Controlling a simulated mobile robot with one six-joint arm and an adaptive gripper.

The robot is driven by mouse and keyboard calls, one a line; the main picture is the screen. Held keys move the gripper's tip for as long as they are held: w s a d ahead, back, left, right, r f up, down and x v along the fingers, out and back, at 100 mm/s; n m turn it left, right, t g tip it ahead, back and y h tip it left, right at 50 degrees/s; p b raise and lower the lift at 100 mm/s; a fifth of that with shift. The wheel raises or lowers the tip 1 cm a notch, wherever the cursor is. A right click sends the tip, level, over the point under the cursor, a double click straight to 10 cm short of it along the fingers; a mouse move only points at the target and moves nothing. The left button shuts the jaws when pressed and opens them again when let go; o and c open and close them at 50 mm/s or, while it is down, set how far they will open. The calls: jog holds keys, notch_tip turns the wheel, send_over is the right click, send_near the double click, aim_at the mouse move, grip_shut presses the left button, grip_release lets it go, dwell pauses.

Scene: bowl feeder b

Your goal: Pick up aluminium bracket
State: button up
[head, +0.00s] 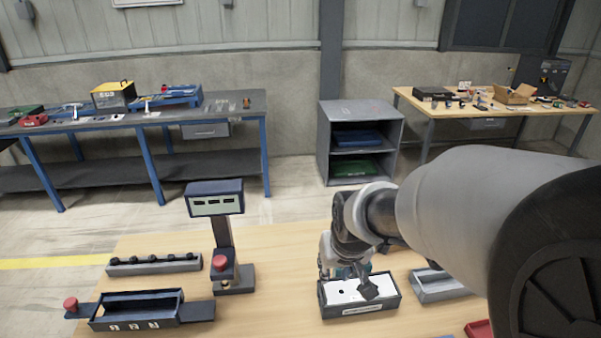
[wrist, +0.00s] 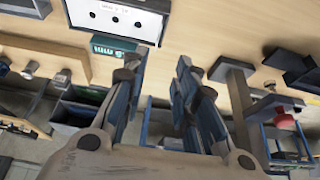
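I cannot pick out an aluminium bracket for certain in either view. A dark-rimmed tray with a white inside (head: 345,312) stands on the wooden table under my arm. The tray also shows at the top of the wrist view (wrist: 165,15), with small dark spots on its white face. My gripper (wrist: 155,75) has its two fingers apart, with bare table visible between them and nothing held. In the head view my gripper (head: 347,268) is at the tray, partly hidden by my arm links. I cannot tell its exact height above the tray.
A display stand with a red button (head: 220,263) is left of the tray. A grey rail with black knobs (head: 155,264) and a dark open box (head: 137,310) lie farther left. A grey bin (head: 437,287) is to the right. The table between tray and stand is clear.

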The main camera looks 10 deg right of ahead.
jog(key=b, duration=0.4)
send_over(327, 298)
notch_tip(327, 298, down, 11)
jog(key=shift+r, duration=0.2)
jog(key=shift+w+b+x, duration=0.1)
jog(key=shift+b+x, duration=0.4)
jog(key=shift+x, duration=1)
jog(key=shift+w+b+x, duration=0.15)
jog(key=shift+b+x, duration=0.35)
jog(key=shift+x, duration=1)
jog(key=shift+r, duration=0.15)
grip_shut()
